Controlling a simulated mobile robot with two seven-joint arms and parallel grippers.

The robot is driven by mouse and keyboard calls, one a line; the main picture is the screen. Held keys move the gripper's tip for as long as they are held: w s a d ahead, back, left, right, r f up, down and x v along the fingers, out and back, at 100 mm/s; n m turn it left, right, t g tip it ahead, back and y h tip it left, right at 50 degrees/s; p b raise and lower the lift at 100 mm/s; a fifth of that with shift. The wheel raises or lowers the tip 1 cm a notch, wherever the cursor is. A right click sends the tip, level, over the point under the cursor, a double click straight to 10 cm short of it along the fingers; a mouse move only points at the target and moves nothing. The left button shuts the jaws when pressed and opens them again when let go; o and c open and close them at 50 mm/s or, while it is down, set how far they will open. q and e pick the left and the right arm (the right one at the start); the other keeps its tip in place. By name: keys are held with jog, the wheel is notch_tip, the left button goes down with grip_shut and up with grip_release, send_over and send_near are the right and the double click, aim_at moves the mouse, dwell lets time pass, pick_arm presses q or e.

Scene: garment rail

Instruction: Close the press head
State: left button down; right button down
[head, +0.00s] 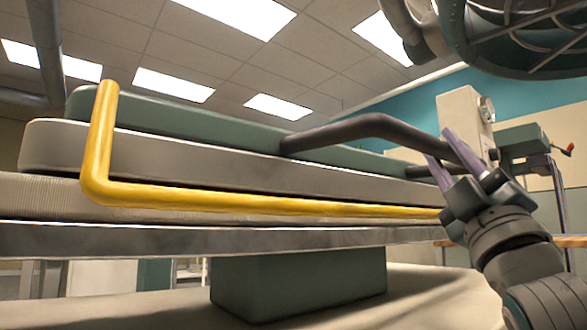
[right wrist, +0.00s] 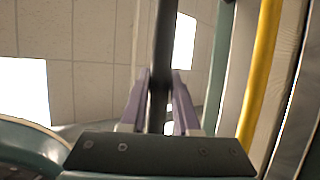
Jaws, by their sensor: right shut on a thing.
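The press head (head: 190,148) is a long grey plate with a green top, lying low and nearly level over the padded lower bed (head: 45,192). Any gap between them is hard to judge behind the yellow bar. A dark bent handle (head: 365,127) sticks out from the front of the head. My right gripper (head: 439,147), with purple fingers, is shut on this handle near its right end. In the right wrist view the handle (right wrist: 165,35) runs between the two fingers (right wrist: 161,76). My left gripper is not in view.
A yellow guard bar (head: 260,203) runs along the front of the press, bent upward at its left end, just below my right gripper. A green pedestal (head: 298,283) stands under the bed. A large green ribbed part (head: 520,40) overhangs at top right.

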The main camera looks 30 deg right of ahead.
jog(key=c, duration=1)
grip_release()
jog(key=shift+w+d+f, duration=0.2)
jog(key=shift+w+f, duration=0.05)
jog(key=shift+f, duration=0.3)
jog(key=o, duration=0.3)
jog(key=shift+s+a, duration=0.15)
jog(key=shift+o, duration=0.2)
jog(key=shift+r, duration=0.15)
